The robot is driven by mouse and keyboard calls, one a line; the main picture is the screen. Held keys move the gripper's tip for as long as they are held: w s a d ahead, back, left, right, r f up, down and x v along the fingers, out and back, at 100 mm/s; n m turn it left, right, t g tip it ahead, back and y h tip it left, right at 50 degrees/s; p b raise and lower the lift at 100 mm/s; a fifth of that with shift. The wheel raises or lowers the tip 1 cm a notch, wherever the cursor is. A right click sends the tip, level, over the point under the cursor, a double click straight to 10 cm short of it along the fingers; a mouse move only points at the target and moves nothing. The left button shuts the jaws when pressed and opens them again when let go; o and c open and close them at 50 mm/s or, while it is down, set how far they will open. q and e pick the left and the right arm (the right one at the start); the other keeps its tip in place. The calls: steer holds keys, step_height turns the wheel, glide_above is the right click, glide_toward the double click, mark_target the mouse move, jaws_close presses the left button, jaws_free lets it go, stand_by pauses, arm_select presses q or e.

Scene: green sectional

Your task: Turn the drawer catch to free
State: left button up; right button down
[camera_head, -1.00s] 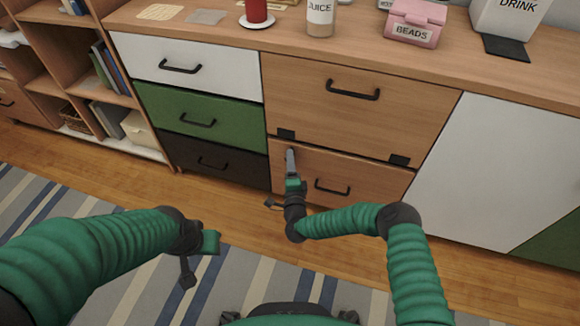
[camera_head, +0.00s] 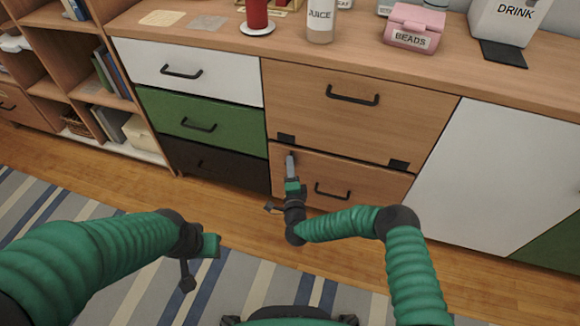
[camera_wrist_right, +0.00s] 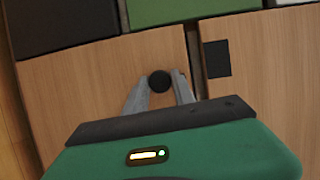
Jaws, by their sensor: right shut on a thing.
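The lower wooden drawer (camera_head: 365,185) is closed in the wood cabinet, with a black bar handle (camera_head: 332,190). The catch shows in the right wrist view as a round black knob (camera_wrist_right: 159,81) on the wooden front. My right gripper (camera_head: 290,163) is at the drawer's upper left corner. In the wrist view its two fingers (camera_wrist_right: 158,88) stand on either side of the knob, shut on it. The fingers partly hide the catch in the head view, and I cannot tell its turn angle. My left gripper (camera_head: 198,262) hangs over the rug, away from the cabinet; its jaws are unclear.
Above the drawer is a larger wooden front (camera_head: 350,115) with two black plates along its lower edge. White, green and black drawers stand left of it. A juice bottle (camera_head: 320,20), red cup and pink beads box (camera_head: 414,30) stand on top. The floor in front is clear.

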steer(key=shift+a+r+n+g+h+p, duration=0.1)
steer(key=shift+n+g+h+p, duration=1)
steer(key=shift+n, duration=1.05)
steer(key=shift+a+f+n+g+h+p, duration=0.15)
steer(key=shift+n+g+h+p, duration=0.5)
steer(key=shift+n+p, duration=1.2)
steer(key=shift+a+r+n+g+h+p, duration=0.15)
steer(key=shift+n+g+h+p, duration=0.7)
steer(key=shift+n, duration=1.65)
steer(key=shift+d, duration=0.1)
steer(key=c, duration=1.1)
jaws_free()
steer(key=shift+o, duration=0.2)
steer(key=shift+r, duration=0.1)
